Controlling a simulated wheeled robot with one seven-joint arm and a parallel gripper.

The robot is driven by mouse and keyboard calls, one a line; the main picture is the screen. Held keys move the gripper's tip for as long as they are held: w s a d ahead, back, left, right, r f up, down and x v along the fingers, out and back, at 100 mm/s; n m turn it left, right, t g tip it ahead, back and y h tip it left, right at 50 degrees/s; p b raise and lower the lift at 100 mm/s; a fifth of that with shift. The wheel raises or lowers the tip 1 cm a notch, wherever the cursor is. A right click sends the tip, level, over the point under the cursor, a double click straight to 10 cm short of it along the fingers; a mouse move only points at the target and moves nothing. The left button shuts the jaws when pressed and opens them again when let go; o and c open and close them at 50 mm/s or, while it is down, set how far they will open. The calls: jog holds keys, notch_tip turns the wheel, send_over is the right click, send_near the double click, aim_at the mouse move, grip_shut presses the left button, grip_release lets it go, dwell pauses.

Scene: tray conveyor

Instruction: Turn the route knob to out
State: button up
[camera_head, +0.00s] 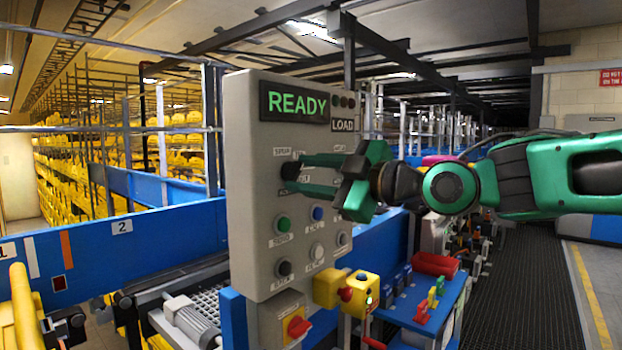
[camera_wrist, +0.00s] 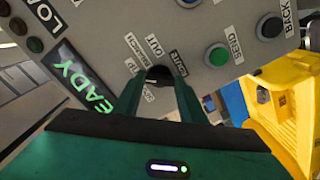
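The control panel (camera_head: 250,228) is a grey upright box with a green READY display (camera_head: 292,102). The route knob (camera_wrist: 159,75) is small and black, with ROUTE, OUT and BRANCH1 labels beside it in the wrist view. My green gripper (camera_head: 291,172) reaches the panel from the right. In the wrist view its two fingers (camera_wrist: 158,80) stand on either side of the knob, apart, with the knob between them. I see no clear contact. Which label the knob points to is hard to tell, as the fingers partly cover it.
Below the knob are a green button (camera_head: 283,224), a blue button (camera_head: 318,213) and other buttons. A red switch on yellow (camera_head: 297,327) sits lower down. A yellow box (camera_head: 360,293) and a blue shelf (camera_head: 425,310) stand right of the panel. A blue conveyor (camera_head: 120,250) runs at left.

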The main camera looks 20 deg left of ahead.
jog(key=shift+c, duration=1)
jog(key=shift+m, duration=0.3)
jog(key=m, duration=0.3)
jog(key=shift+m, duration=0.3)
jog(key=m, duration=0.3)
jog(key=shift+m, duration=0.3)
jog(key=m, duration=0.4)
jog(key=shift+r, duration=0.1)
jog(key=shift+d+m, duration=0.1)
jog(key=shift+m, duration=2)
jog(key=shift+w, duration=0.1)
